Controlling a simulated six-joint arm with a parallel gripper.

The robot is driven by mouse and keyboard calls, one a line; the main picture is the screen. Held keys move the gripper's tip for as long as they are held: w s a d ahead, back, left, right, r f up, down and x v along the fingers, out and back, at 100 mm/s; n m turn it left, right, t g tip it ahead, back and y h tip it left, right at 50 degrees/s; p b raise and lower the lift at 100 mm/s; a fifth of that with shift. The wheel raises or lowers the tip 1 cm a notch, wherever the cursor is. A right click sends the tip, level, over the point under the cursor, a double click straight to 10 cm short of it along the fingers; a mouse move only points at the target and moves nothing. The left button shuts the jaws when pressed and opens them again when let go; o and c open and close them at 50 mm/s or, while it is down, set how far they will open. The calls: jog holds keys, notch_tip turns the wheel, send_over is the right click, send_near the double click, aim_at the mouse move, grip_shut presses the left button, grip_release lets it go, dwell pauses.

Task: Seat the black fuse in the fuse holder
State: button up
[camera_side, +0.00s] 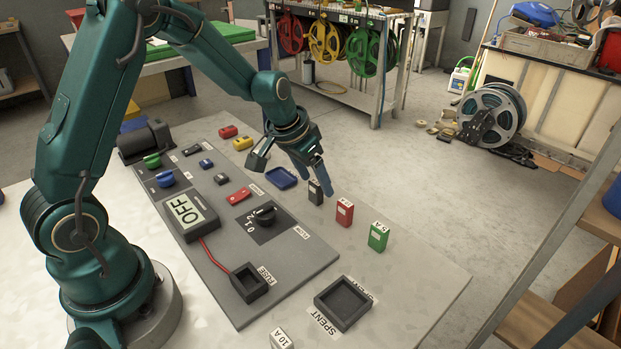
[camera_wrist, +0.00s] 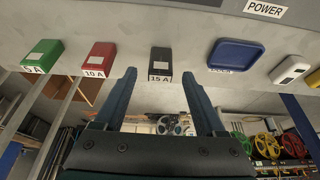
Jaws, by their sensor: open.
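The black fuse (camera_side: 316,192) stands upright on the pale table, at the left end of a row with the red and green fuses. In the wrist view the black fuse (camera_wrist: 161,62) is labelled 15 A and shows between my fingertips. My gripper (camera_side: 311,176) is open and close to the black fuse; in the wrist view, its fingers (camera_wrist: 159,72) are spread with a gap on either side of the fuse. I cannot tell whether they touch it. The fuse holder (camera_side: 250,283), labelled FUSE, is a dark open socket at the front of the grey panel and looks empty.
The red fuse (camera_side: 344,212) and green fuse (camera_side: 378,237) stand to the right. A dark SPENT tray (camera_side: 343,303) and a white 10 A block (camera_side: 281,340) are in front. A blue tray (camera_side: 281,178) lies left of the black fuse. A rotary knob (camera_side: 264,214) rises from the panel.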

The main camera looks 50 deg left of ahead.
jog(key=shift+x, duration=0.85)
grip_shut()
jog(key=shift+r, duration=0.1)
